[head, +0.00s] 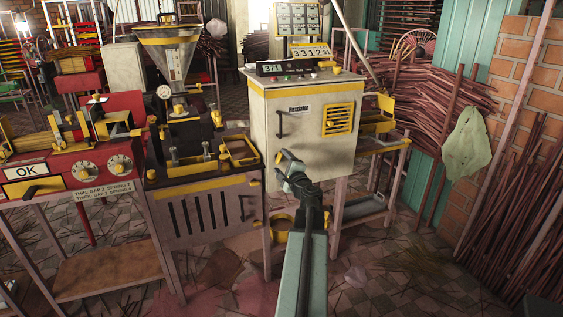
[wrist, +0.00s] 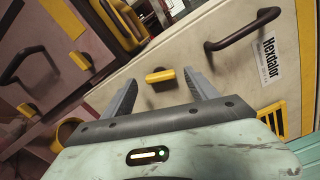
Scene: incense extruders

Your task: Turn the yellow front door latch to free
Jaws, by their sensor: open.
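The yellow latch (wrist: 161,75) sits on the front door of the cream cabinet (head: 305,118). In the wrist view it is a short bar on a dark pivot, lying about parallel to the door's dark handle (wrist: 245,28). My gripper (wrist: 161,77) is open, one finger on each side of the latch in this view. I cannot tell whether a finger touches it. In the head view my gripper (head: 290,160) is in front of the door, below the handle (head: 279,124), and largely hides the latch area.
A second yellow knob (wrist: 79,60) is on the darker machine beside the door. That machine (head: 205,205) stands left of the cabinet. A yellow vent (head: 338,119) is on the door's right. Stick bundles (head: 440,105) stack at right. The floor at front right is mostly open.

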